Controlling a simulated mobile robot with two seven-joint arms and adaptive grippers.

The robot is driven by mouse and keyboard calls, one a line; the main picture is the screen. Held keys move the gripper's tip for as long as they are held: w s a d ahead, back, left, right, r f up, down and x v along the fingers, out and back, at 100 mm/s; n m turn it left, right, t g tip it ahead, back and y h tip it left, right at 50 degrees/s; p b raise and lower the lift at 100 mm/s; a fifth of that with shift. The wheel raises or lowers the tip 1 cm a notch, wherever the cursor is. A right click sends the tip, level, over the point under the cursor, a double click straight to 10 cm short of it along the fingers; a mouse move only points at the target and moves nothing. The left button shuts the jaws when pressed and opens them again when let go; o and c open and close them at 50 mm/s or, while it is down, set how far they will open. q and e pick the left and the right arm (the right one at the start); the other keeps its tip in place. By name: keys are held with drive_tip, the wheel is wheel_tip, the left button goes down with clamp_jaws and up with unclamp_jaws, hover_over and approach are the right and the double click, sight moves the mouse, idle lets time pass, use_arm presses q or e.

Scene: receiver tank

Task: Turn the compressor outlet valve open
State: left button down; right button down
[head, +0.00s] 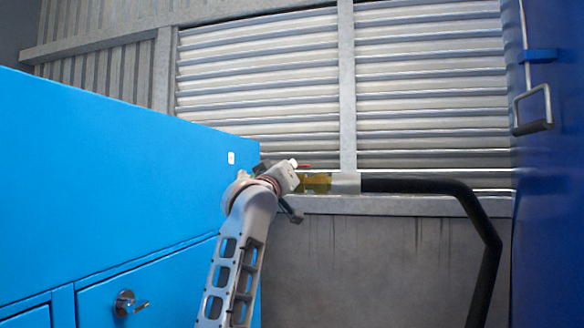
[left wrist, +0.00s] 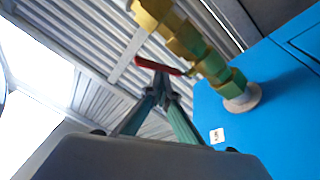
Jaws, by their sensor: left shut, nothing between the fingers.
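The compressor outlet valve (head: 316,183) is a brass fitting between the blue compressor cabinet and a black hose. My left arm partly hides it in the head view. In the left wrist view the brass and greenish valve body (left wrist: 183,40) runs down to a round fitting on the blue panel. Its red handle (left wrist: 146,64) lies just beyond my left gripper (left wrist: 161,76), whose fingers are shut and empty. The fingertips overlap the handle in the picture; I cannot tell whether they touch. A bit of red handle (head: 304,166) also shows in the head view. My right gripper is not in view.
The blue cabinet (head: 120,180) fills the left, with a door handle (head: 130,303) low down. The black hose (head: 440,186) runs right and bends down. A dark blue door (head: 550,200) stands at the right. Louvred metal wall (head: 430,80) is behind.

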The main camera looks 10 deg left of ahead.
use_arm(q)
drive_tip(key=shift+w+d, duration=1.9)
drive_tip(key=shift+d, duration=0.2)
idle(3.1)
drive_tip(key=shift+a, duration=0.1)
drive_tip(key=shift+s+a+f+b, duration=0.1)
drive_tip(key=shift+s+a+b, duration=0.85)
drive_tip(key=shift+a, duration=0.1)
drive_tip(key=shift+s+a+b, duration=0.85)
drive_tip(key=shift+s+a, duration=1.1)
drive_tip(key=shift+a, duration=0.15)
drive_tip(key=shift+s+a, duration=1.7)
drive_tip(key=shift+a, duration=0.15)
